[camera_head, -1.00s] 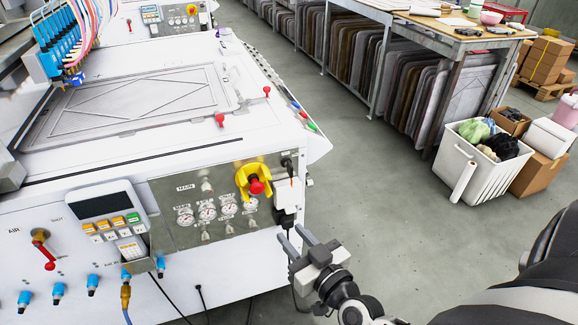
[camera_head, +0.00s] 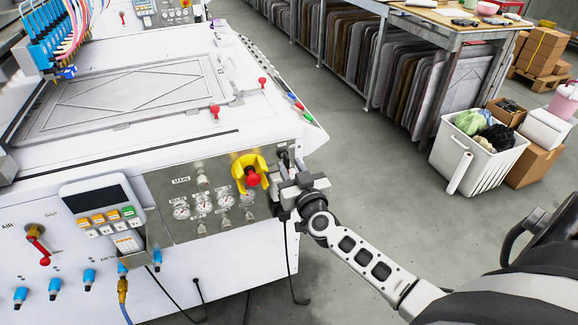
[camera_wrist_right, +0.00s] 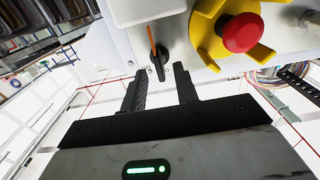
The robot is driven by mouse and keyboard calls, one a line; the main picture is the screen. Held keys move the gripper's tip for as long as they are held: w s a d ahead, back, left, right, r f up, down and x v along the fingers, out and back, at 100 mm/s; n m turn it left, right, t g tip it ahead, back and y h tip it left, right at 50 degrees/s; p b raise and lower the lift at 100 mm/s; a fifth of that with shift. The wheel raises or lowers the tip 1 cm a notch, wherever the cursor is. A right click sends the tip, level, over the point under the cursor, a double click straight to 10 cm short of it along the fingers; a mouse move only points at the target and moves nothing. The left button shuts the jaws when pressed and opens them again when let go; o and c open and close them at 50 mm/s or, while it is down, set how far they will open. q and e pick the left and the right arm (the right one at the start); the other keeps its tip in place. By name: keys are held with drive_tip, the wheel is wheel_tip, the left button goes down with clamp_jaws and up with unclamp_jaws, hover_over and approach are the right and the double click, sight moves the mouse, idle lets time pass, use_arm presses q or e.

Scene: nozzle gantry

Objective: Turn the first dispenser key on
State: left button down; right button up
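A small black key-like switch (camera_wrist_right: 159,66) with an orange line shows in the right wrist view, on the underside of a white part as seen there. In the head view, a black switch (camera_head: 282,153) sits at the right end of the machine's metal front panel, partly hidden by my gripper. My right gripper (camera_wrist_right: 160,74) is open, its two dark fingers apart, with the black switch just beyond and between the tips. I cannot tell whether they touch. In the head view the right gripper (camera_head: 284,177) is at the panel's right corner. My left gripper is not in view.
A red stop button (camera_head: 252,178) in a yellow guard sits immediately left of my right gripper. Gauges (camera_head: 203,207) and a keypad display (camera_head: 93,199) are further left. Black cables (camera_head: 291,268) hang below.

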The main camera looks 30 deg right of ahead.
drive_tip(key=shift+x, duration=0.95)
clamp_jaws()
